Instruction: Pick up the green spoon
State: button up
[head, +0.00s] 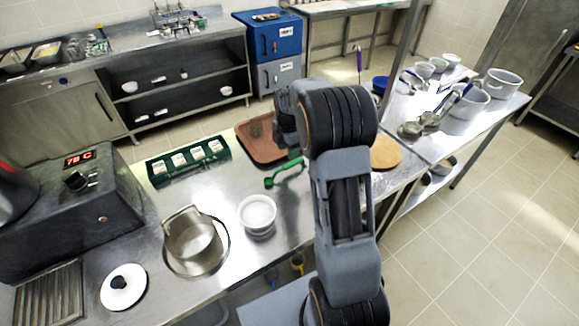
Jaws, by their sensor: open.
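A green spoon (285,174) lies on the metal counter, just in front of the brown tray and behind the white bowl. One end is bent towards the lower left, and its other end runs up beside my arm. My gripper (294,150) hangs down over the far end of the spoon, near the tray's right edge. Its jaws are small and partly hidden by my wrist. They are open, and I see nothing held in them. I cannot tell whether they touch the spoon.
A brown tray (258,151), a round wooden board (385,153), a green rack (160,173) of white containers, a white bowl (257,214), a metal pot (190,240) and a white lid (123,288) share the counter (225,187). A side table (425,146) holds pots and ladles.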

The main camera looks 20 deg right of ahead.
aim_at(289, 164)
jog(key=shift+s+f+p, duration=0.15)
jog(key=shift+f+p, duration=0.2)
jog(key=shift+f, duration=1.4)
jog(key=shift+s+f+p, duration=0.15)
jog(key=shift+f+p, duration=0.15)
jog(key=shift+f, duration=1.45)
grip_shut()
